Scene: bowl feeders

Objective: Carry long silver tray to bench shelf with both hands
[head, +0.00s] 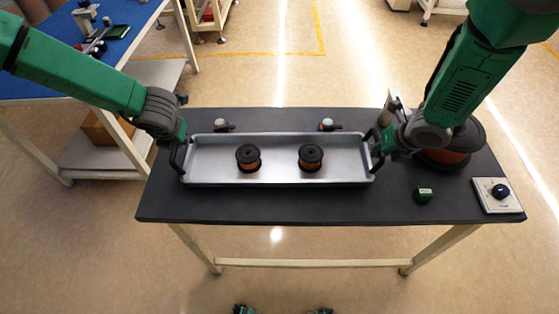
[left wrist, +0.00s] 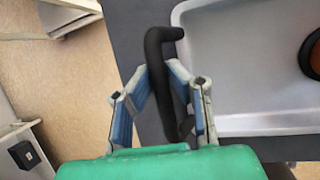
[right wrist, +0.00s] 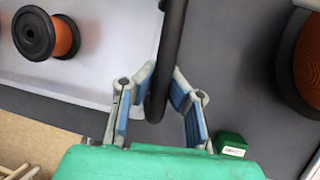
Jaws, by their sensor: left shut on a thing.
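The long silver tray (head: 280,178) lies on the dark table (head: 300,208), with a black handle at each end. Two copper-coloured spools with black flanges (head: 249,158) (head: 311,157) stand in it. My left gripper (head: 180,150) is shut on the left handle (left wrist: 160,40). My right gripper (head: 379,149) has its fingers on either side of the right handle (right wrist: 170,40), with a gap to one finger; it looks open. A bench with a blue top (head: 120,40) and a lower shelf (head: 105,158) stands at the left.
Two small grey-and-black parts (head: 222,126) (head: 328,125) lie behind the tray. A large orange spool (head: 442,158) is partly behind my right arm. A cardboard box (head: 105,128) is on the shelf.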

